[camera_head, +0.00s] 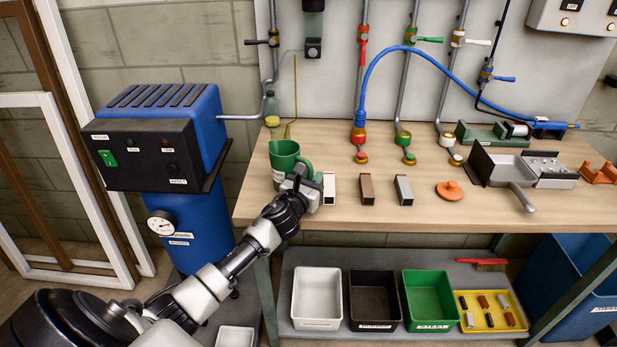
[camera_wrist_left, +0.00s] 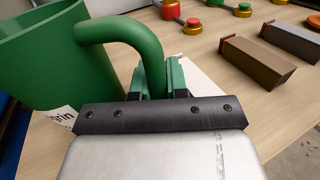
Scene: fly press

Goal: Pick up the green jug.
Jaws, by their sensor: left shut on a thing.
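The green jug (camera_head: 283,163) stands at the left end of the wooden workbench in the head view, with a white label on its side. My left gripper (camera_head: 306,183) is at the right side of the jug. In the left wrist view the jug (camera_wrist_left: 50,62) fills the upper left, and its curved handle (camera_wrist_left: 125,32) comes down between the fingers of my left gripper (camera_wrist_left: 160,80). The gripper is shut on this handle. The jug looks upright; I cannot tell whether its base touches the bench. My right gripper is not in view.
On the bench (camera_head: 335,217), a white block (camera_head: 328,190), a brown block (camera_head: 367,188) and a grey block (camera_head: 404,190) stand right of the jug. An orange disc (camera_head: 449,190) lies farther right. Pipes with valves rise behind. A blue machine (camera_head: 185,210) stands left of the bench.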

